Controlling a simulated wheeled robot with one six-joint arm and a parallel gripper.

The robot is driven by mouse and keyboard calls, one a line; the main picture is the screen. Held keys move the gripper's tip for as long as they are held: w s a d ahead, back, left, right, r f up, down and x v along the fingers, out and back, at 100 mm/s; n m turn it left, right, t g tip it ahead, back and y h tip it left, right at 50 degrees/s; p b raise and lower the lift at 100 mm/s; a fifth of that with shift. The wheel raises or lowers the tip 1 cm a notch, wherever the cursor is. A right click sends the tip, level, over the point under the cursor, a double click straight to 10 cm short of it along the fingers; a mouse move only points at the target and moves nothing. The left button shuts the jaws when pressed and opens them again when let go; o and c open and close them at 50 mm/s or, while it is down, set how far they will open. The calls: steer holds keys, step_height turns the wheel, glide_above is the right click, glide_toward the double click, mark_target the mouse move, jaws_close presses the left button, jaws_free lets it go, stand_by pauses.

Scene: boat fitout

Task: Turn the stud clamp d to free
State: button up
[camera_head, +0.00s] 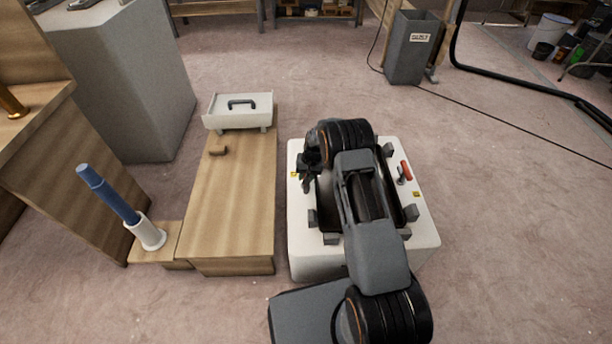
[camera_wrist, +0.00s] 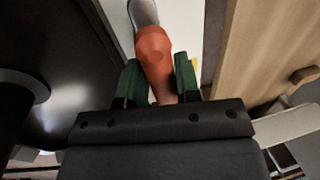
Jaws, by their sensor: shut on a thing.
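A stud clamp with an orange-red handle (camera_wrist: 154,48) and a grey metal end (camera_wrist: 143,12) shows in the wrist view. My gripper (camera_wrist: 158,78) has its two green fingers on either side of this handle and is shut on it. In the head view my gripper (camera_head: 307,178) is at the left edge of the white box (camera_head: 312,262), and the held handle is hidden there. Another clamp with a red handle (camera_head: 406,171) stands on the box's right side, apart from my gripper. No letter on either clamp can be read.
Grey blocks stand around a dark panel on the box, partly under my arm. A wooden bench (camera_head: 232,205) with a white handled tray (camera_head: 239,112) lies close on the left. A blue rod stands in a white cup (camera_head: 148,236). Open floor lies behind and right.

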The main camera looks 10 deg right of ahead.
steer(key=shift+s+a+f, duration=0.1)
steer(key=shift+s, duration=0.05)
steer(key=o, duration=0.9)
steer(key=shift+r, duration=0.55)
steer(key=d+r+p, duration=0.1)
steer(key=r, duration=0.3)
steer(key=d+r+p, duration=0.1)
steer(key=r+p, duration=0.1)
steer(key=r, duration=0.2)
steer(key=r+p, duration=0.1)
steer(key=r, duration=0.3)
steer(key=shift+s+d+r, duration=0.2)
steer(key=shift+d+r, duration=0.1)
steer(key=shift+d, duration=0.1)
